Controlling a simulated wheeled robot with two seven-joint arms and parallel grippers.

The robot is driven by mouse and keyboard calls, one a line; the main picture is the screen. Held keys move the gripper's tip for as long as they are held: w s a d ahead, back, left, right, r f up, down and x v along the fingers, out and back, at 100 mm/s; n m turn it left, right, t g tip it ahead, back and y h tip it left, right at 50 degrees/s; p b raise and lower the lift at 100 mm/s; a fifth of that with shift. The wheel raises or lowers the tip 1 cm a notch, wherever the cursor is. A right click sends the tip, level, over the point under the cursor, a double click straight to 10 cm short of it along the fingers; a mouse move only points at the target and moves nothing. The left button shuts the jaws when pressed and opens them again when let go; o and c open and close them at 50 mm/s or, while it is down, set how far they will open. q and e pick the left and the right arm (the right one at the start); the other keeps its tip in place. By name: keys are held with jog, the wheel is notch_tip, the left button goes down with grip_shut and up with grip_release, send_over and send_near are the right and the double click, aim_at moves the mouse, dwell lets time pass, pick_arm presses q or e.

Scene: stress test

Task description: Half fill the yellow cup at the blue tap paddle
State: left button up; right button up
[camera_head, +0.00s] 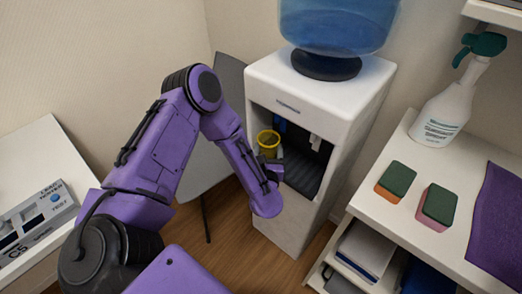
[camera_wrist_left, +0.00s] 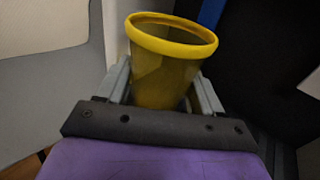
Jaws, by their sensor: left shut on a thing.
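The yellow cup (camera_head: 268,138) is at the left side of the water dispenser's open bay in the head view. It looks upright there. In the left wrist view the cup (camera_wrist_left: 165,62) stands between the fingers, its rim toward the top; how much is inside cannot be seen. My left gripper (camera_head: 272,156) is shut on the cup. The blue tap paddle (camera_head: 281,126) shows as a small dark blue part just behind and right of the cup; a blue strip (camera_wrist_left: 211,14) also shows in the left wrist view. Whether the cup touches the paddle cannot be told. My right gripper is not in view.
The white dispenser (camera_head: 365,105) carries a blue water bottle (camera_head: 338,22). A second, pale tap (camera_head: 315,141) is right in the bay, above a dark drip tray (camera_head: 303,176). Right, a shelf holds two sponges (camera_head: 397,178) and a spray bottle (camera_head: 447,103). A grey panel stands left.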

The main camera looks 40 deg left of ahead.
pick_arm(q)
jog(key=shift+w+f+b, duration=0.15)
jog(key=shift+w+b, duration=0.25)
jog(key=shift+w, duration=0.5)
jog(key=shift+w+d, duration=0.15)
jog(key=shift+w, duration=0.4)
jog(key=shift+w+b, duration=0.1)
jog(key=shift+b, duration=0.2)
jog(key=shift+w+d+b, duration=0.1)
jog(key=shift+w+b, duration=0.4)
jog(key=shift+w, duration=0.55)
jog(key=shift+s, duration=0.1)
dwell(1.2)
jog(key=shift+s+a+p, duration=0.2)
jog(key=shift+s+p, duration=0.4)
jog(key=shift+s, duration=1.8)
